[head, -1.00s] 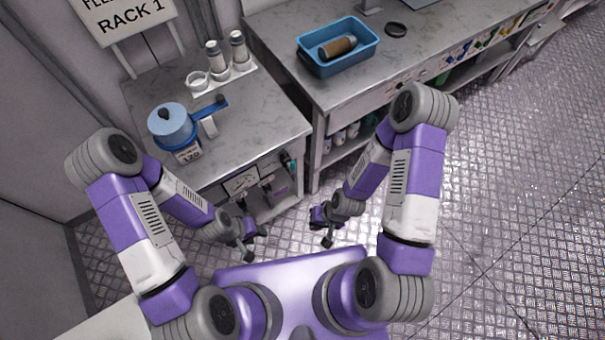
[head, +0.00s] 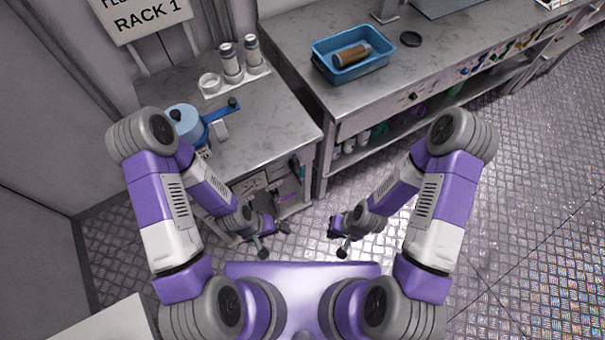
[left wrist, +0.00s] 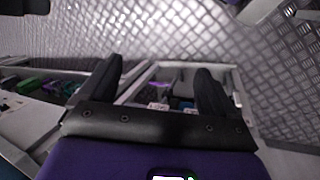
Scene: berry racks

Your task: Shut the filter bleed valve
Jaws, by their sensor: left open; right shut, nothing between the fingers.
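A blue filter housing (head: 184,122) with a dark knob on its lid stands on the left bench, partly hidden by my left arm. A blue handle (head: 218,111) sticks out from it to the right and ends in a dark tip. I cannot tell which part is the bleed valve. My left gripper (head: 275,240) is open and empty, low in front of the left bench and well away from the filter. Its two dark fingers stand apart in the left wrist view (left wrist: 155,88). My right gripper (head: 338,240) is shut and empty, to the right of the left one.
The left bench (head: 270,125) also bears two capped bottles and a white ring in a holder (head: 237,82). Open floor (head: 530,190) lies to the right.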

